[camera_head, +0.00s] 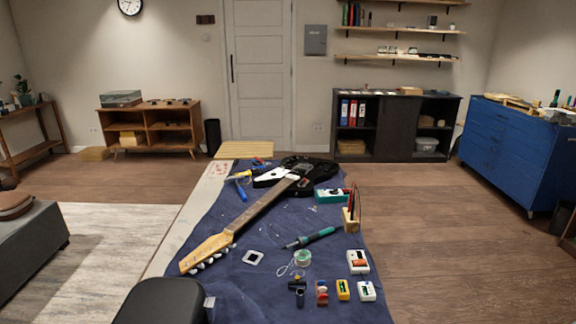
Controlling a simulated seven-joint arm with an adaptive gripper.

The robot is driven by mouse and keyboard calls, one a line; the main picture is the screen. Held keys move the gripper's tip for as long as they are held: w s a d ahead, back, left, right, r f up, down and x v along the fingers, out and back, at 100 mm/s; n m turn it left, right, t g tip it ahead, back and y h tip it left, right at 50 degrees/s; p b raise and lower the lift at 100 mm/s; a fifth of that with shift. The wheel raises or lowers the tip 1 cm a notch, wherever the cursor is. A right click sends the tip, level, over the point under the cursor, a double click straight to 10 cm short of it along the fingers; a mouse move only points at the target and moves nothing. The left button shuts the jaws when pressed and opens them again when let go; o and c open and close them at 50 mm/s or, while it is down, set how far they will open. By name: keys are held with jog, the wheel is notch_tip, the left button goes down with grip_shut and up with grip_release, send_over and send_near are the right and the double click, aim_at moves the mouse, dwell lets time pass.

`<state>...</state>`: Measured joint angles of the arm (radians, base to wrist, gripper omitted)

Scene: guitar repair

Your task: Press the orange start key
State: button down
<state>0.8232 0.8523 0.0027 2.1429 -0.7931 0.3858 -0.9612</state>
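A small white box (354,255) lies on the dark blue cloth near its right edge. An orange patch (360,263), which looks like a key, shows on its upper face. The box is too small in the picture to read any label or to tell whether the key is pressed. A dark rounded part at the bottom left looks like part of my arm. My gripper's fingers do not show.
Close to the box are a yellow block (343,290), another white box (366,291), a red-topped item (321,292), a green-handled soldering iron (318,236) and a wooden tool holder (350,221). A black guitar (306,170) lies across the cloth (265,290).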

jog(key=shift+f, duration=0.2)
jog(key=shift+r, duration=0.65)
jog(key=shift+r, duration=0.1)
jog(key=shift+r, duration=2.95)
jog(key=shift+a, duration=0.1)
